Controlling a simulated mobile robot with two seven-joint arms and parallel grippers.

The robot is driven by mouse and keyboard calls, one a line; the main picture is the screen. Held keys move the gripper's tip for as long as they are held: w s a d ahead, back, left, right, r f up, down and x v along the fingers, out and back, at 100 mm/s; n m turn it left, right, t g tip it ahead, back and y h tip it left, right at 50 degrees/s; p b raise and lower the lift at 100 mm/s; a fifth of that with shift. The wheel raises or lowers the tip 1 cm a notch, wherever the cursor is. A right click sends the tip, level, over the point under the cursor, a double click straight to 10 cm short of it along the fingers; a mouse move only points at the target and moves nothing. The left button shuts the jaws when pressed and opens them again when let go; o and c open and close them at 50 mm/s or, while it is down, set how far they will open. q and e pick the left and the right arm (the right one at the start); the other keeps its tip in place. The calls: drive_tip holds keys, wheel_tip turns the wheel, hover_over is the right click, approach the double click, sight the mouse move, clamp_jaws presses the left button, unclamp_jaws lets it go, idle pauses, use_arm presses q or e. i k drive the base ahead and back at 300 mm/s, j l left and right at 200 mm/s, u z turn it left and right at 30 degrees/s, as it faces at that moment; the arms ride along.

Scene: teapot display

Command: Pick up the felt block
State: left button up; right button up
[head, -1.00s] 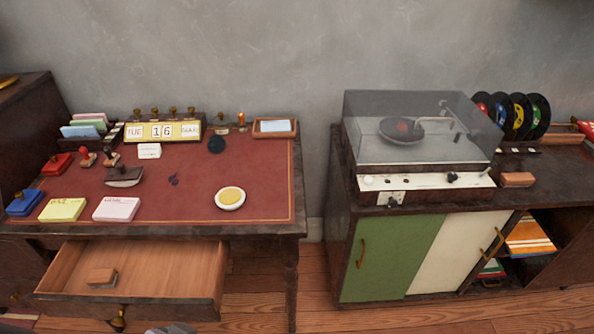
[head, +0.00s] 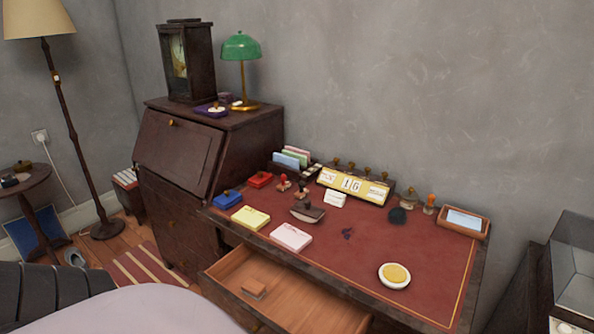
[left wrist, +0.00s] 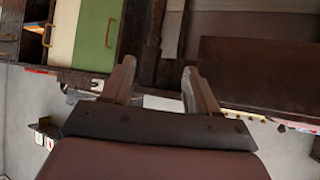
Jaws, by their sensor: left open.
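A small brown block (head: 254,287) lies in the open desk drawer (head: 290,292), towards its left side in the head view. It looks like the felt block, but its material cannot be told. My left gripper (left wrist: 158,72) shows in the left wrist view with its two fingers apart and nothing between them. That view appears upside down, and the block cannot be made out in it. My left gripper's fingers do not show in the head view. My right gripper is in neither view.
The red-topped desk (head: 352,256) carries stamps, note pads, a calendar (head: 352,185) and a round dish (head: 394,276). A dark bureau (head: 180,150) stands left of it. The record cabinet's green door (left wrist: 98,35) shows in the left wrist view.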

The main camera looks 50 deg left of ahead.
sight(251, 288)
drive_tip(key=u, duration=1.85)
